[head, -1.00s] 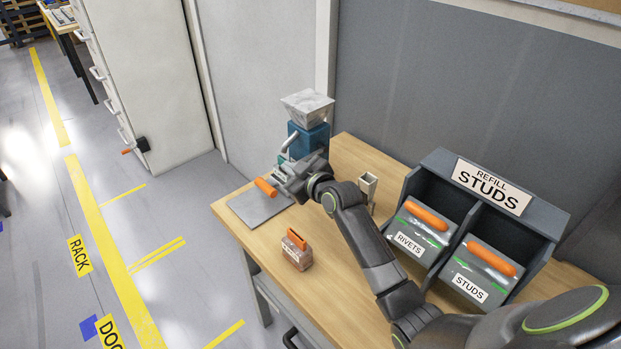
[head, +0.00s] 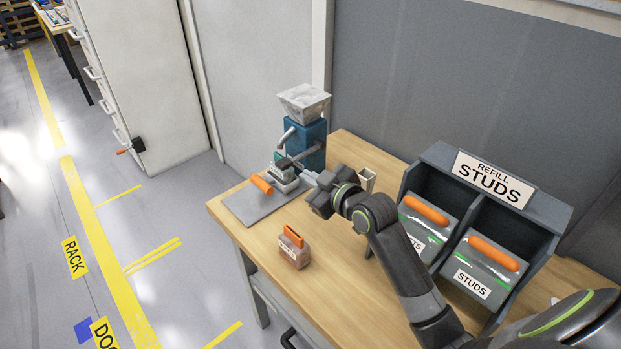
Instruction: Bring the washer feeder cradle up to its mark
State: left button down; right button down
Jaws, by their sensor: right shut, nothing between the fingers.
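The washer feeder (head: 308,138) stands at the far left end of the workbench, a blue body with a pale hopper on top and a grey pipe on its front. At its foot is a small grey and teal piece, which looks like the cradle (head: 284,178), with an orange handle (head: 262,185) beside it over a grey plate (head: 254,206). Any mark is too small to make out. My right gripper (head: 308,178) is shut and empty, just right of the cradle; I cannot tell whether it touches. My left gripper is out of view.
A small bin with an orange handle (head: 293,248) stands on the front of the workbench (head: 318,290). A refill rack (head: 441,158) with rivets and studs bins stands at right. A small grey holder (head: 366,180) is behind my right arm.

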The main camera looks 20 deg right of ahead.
aim_at(265, 186)
jog(key=k+j, duration=0.1)
jog(key=j, duration=0.3)
jog(key=k+j, duration=0.1)
jog(key=j, duration=0.3)
jog(key=k+j, duration=0.1)
jog(key=j, duration=0.3)
